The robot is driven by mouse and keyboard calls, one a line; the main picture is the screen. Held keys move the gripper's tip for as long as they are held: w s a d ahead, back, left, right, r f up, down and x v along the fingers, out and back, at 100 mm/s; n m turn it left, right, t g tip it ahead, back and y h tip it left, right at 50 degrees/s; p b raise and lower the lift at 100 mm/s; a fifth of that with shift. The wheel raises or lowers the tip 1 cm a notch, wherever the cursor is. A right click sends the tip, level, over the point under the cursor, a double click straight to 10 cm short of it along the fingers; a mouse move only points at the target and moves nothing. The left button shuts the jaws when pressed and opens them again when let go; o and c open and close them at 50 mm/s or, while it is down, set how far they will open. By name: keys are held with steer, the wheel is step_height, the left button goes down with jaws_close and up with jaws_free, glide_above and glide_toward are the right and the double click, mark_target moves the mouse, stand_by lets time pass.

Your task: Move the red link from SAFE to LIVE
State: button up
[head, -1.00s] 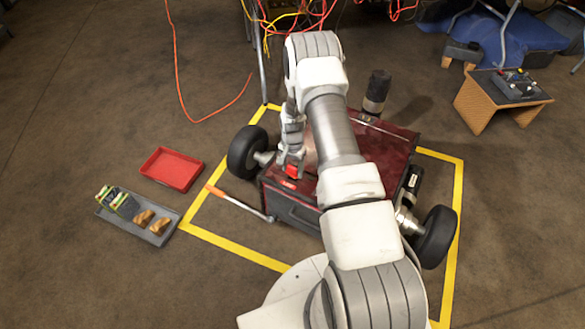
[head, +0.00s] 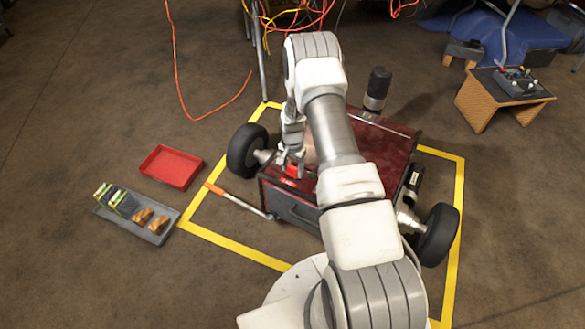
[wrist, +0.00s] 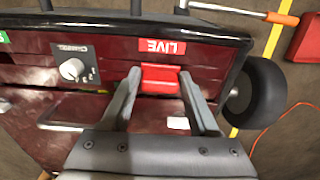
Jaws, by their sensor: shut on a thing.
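The red link (wrist: 160,79) is between the fingers of my gripper (wrist: 160,88) in the wrist view. It sits right beside the red LIVE label (wrist: 162,47) on the dark red machine top. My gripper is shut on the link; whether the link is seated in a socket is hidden. A green label, only partly in view, is at the far left edge of the wrist view (wrist: 4,38). In the head view my gripper (head: 291,165) is at the machine's near left corner, with the link (head: 292,171) small and partly covered.
A round knob (wrist: 73,69) sits on the machine top left of my gripper. The machine (head: 385,140) has black wheels and stands inside a yellow floor outline. An orange-handled lever (head: 240,202), a red tray (head: 171,167) and a grey tray (head: 155,237) are to its left.

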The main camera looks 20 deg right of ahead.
steer(key=shift+f, duration=0.6)
steer(key=o, duration=1.4)
steer(key=shift+o, duration=0.2)
step_height(320, 180, up, 18)
steer(key=p, duration=0.6)
steer(key=shift+f, duration=0.25)
